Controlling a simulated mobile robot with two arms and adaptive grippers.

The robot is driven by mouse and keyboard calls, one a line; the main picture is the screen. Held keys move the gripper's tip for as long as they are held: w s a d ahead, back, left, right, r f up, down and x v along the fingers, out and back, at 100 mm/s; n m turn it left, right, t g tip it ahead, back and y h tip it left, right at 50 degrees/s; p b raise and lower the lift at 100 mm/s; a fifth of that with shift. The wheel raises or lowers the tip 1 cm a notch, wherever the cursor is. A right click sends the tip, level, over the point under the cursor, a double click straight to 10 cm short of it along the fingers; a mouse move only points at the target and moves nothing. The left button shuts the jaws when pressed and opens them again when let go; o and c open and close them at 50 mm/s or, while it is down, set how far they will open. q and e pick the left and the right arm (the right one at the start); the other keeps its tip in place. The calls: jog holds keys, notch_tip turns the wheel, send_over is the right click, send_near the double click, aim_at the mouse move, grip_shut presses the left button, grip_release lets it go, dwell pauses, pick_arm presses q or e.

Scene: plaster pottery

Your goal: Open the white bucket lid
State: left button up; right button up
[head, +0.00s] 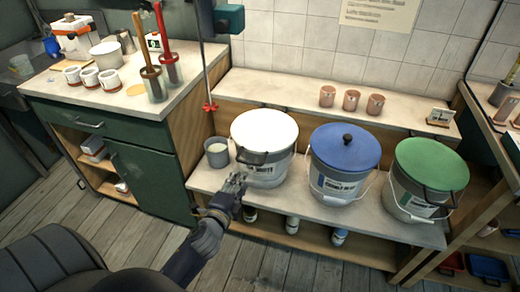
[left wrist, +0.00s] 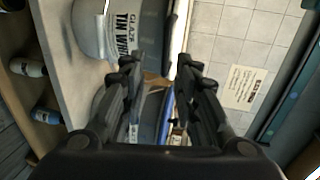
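The white bucket lid (head: 264,129) lies flat on a grey bucket (head: 268,174) on the low bench, left of two other buckets. A dark handle (head: 262,158) shows at the lid's front edge. In the left wrist view the bucket's wall (left wrist: 127,30) shows with its "TIN WHITE" label, turned sideways. My left gripper (head: 236,182) is in front of the bucket, at its lower left and below the lid. In the left wrist view its two fingers (left wrist: 158,66) stand apart with nothing between them. My right gripper is not in view.
A blue-lidded bucket (head: 345,148) and a green-lidded bucket (head: 432,165) stand to the right. A small grey cup (head: 217,154) sits left of the white bucket. Three clay cups (head: 351,100) stand on the ledge behind. A red clamp on a rod (head: 210,107) hangs nearby.

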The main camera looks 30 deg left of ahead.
aim_at(250, 163)
pick_arm(q)
jog(key=x, duration=0.7)
jog(key=r+x, duration=0.1)
jog(key=x, duration=0.2)
jog(key=shift+w+a+f, duration=0.1)
jog(key=shift+w, duration=0.25)
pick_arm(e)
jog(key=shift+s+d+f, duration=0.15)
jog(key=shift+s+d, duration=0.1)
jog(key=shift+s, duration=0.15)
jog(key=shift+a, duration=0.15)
pick_arm(q)
grip_shut()
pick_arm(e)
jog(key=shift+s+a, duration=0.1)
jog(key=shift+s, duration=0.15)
